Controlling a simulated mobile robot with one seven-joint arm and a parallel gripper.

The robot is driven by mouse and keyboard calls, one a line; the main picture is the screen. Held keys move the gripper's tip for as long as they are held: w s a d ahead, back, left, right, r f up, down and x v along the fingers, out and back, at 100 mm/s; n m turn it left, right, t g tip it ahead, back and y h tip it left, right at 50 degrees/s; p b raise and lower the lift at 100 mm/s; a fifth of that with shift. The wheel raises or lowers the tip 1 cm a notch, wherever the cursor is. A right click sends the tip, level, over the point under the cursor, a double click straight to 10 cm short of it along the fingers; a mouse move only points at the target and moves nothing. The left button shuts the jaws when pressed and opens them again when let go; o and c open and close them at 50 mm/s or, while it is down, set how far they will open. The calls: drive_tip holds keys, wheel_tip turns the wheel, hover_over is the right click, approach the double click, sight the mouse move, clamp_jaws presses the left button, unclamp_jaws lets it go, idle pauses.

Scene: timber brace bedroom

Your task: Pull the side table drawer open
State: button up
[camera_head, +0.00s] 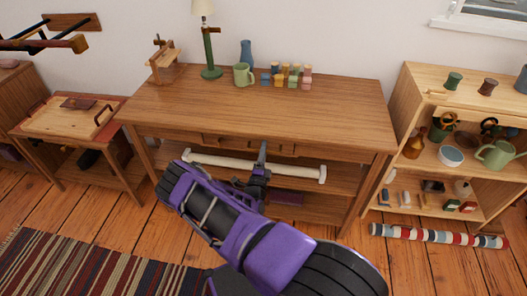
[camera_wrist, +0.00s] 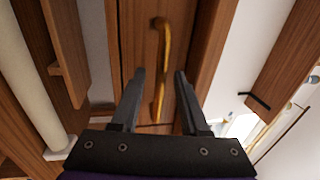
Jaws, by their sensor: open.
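The wooden side table (camera_head: 330,112) stands against the wall in the head view. Its drawer (camera_head: 222,142) is in the front apron below the top and looks closed. In the wrist view the drawer front (camera_wrist: 140,62) fills the middle and carries a brass bar handle (camera_wrist: 164,58), which runs up and down the picture. My gripper (camera_head: 263,148) is in front of the drawer, hiding part of it and its handle in the head view. In the wrist view my gripper (camera_wrist: 160,78) is open, with the handle showing between its two fingers. I cannot tell whether they touch it.
A long cream roll (camera_head: 300,171) lies just under the drawer. A green lamp (camera_head: 209,52), mug (camera_head: 243,75), blue vase (camera_head: 246,53) and small coloured blocks (camera_head: 287,77) stand on the tabletop. A shelf unit (camera_head: 400,98) stands right; the floor in front has a striped rug (camera_head: 70,262).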

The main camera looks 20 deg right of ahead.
clamp_jaws()
idle(1.4)
